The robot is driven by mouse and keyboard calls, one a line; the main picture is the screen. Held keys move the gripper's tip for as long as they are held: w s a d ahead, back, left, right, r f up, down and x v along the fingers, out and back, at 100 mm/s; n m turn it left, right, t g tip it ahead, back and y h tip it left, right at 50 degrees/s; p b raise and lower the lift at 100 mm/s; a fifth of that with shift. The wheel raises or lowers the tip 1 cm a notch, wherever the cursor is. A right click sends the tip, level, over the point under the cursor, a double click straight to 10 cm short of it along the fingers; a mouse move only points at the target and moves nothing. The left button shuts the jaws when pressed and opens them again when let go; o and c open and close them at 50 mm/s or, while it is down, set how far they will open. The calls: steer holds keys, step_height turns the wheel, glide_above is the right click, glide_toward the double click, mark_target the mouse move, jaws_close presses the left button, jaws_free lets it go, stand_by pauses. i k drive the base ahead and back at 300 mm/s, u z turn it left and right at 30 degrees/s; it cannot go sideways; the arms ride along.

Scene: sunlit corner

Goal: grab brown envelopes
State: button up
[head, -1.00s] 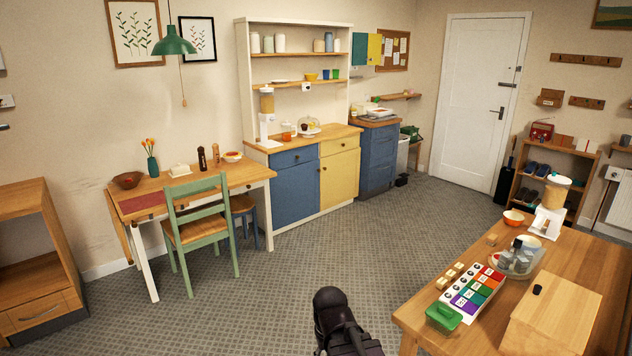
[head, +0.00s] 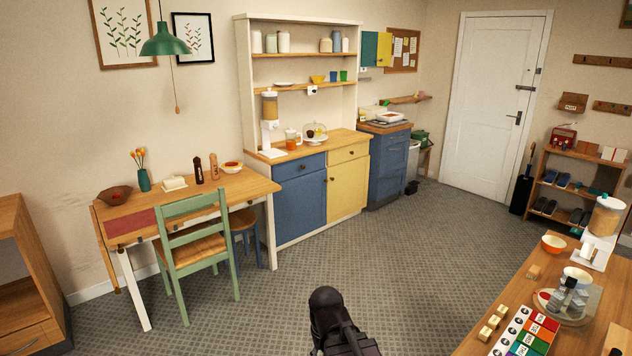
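I cannot clearly make out brown envelopes. Small brown, flat-looking items (head: 587,148) stand on top of the shoe rack at the right, beside a red object; they are too small to identify. A brown holder (head: 573,102) hangs on the wall above them, its contents unclear. A dark end part of my arm (head: 340,325) shows at the bottom centre, over the floor and far from these items. No fingertips can be made out, and nothing held is visible.
A wooden table (head: 500,300) with a colourful tray, blocks and a dispenser is at the right front. A green chair (head: 195,245) stands at the desk (head: 245,185) on the left. The carpet (head: 400,250) between them is clear towards the white door (head: 497,105).

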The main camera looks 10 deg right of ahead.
mark_target(589, 148)
steer(key=i, duration=3.3)
steer(key=u, duration=1.1)
steer(key=k, duration=0.1)
steer(key=z, duration=3.15)
